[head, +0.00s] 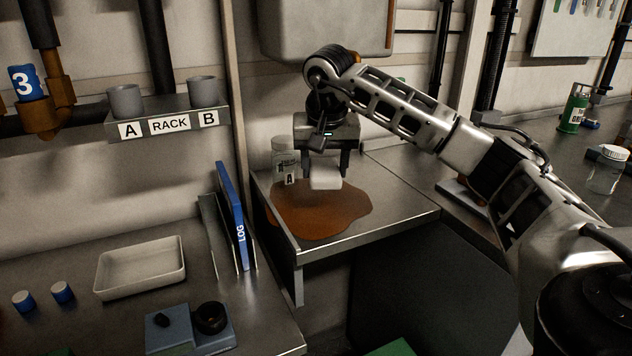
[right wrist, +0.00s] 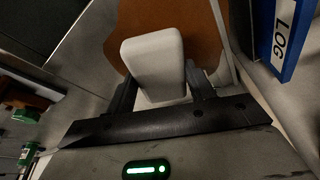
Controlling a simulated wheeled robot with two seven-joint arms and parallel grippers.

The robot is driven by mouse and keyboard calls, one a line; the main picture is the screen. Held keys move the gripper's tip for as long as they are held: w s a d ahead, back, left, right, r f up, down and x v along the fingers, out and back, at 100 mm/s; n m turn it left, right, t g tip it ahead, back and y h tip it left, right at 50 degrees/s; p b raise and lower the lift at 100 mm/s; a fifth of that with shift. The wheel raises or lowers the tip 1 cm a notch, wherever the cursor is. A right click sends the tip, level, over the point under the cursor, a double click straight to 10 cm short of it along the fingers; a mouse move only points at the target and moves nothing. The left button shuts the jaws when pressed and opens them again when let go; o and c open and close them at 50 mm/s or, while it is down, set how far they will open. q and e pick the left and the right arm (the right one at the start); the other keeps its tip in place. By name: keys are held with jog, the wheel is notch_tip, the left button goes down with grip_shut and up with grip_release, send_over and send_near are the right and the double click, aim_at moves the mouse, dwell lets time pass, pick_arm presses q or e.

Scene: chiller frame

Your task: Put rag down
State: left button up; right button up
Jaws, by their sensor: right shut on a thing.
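A white rag (head: 326,180), shaped like a small block, is between the fingers of my right gripper (head: 326,167). The gripper is shut on it and points down. The rag also shows between the two dark fingers in the right wrist view (right wrist: 152,62). It is over the back part of a brown spill (head: 318,212) on the metal counter (head: 385,222). I cannot tell whether the rag touches the surface. A clear jar (head: 286,158) labelled A stands just left of the gripper, partly behind it. My left gripper is not in view.
A blue LOG binder (head: 233,215) stands upright left of the counter. A white tray (head: 140,267) and a blue-grey device (head: 190,330) are on the left bench. A rack (head: 168,124) holds two grey cups. The counter right of the spill is clear.

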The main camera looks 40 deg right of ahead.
aim_at(316, 161)
jog(key=w, duration=0.1)
jog(key=w+d, duration=0.1)
jog(key=w, duration=0.1)
jog(key=shift+w+p, duration=0.15)
jog(key=shift+p, duration=0.15)
notch_tip(316, 161, down, 2)
jog(key=shift+f, duration=0.2)
notch_tip(316, 161, down, 4)
jog(key=shift+f, duration=0.15)
jog(key=shift+w+d+f, duration=0.15)
jog(key=shift+w, duration=0.05)
jog(key=shift+f, duration=0.35)
jog(key=o, duration=1)
